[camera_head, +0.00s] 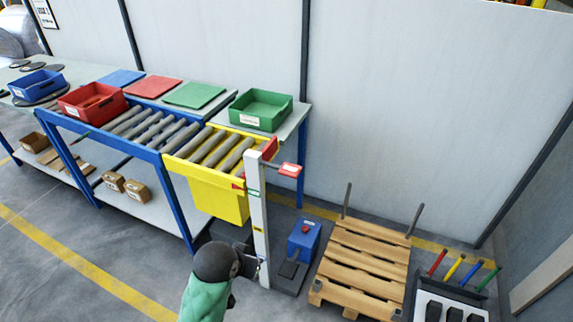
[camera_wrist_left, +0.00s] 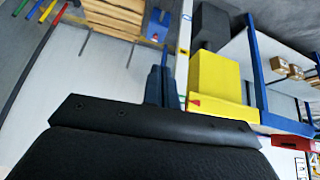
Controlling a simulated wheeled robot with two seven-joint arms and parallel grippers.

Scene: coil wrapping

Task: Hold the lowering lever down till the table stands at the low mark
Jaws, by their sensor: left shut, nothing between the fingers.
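The yellow roller table (camera_head: 215,190) stands beside an upright white post (camera_head: 258,220). It also shows in the wrist view (camera_wrist_left: 218,78). A red pointer (camera_head: 238,185) on its side sits close to the post's green band (camera_head: 253,192); exact alignment is unclear. A red labelled plate (camera_head: 290,170) on a short arm sticks out right of the post; I cannot tell whether it is the lowering lever. My left gripper (camera_head: 254,264) is shut and empty near the lower post. Its closed fingers (camera_wrist_left: 160,86) show in the wrist view. My right gripper is out of view.
A blue box (camera_head: 304,238) with a red button and a dark pedal stand right of the post. A wooden pallet (camera_head: 362,265) lies farther right, beside a rack of coloured handles (camera_head: 455,285). A blue-framed roller conveyor (camera_head: 150,130) adjoins the table, with a green bin (camera_head: 262,108) behind.

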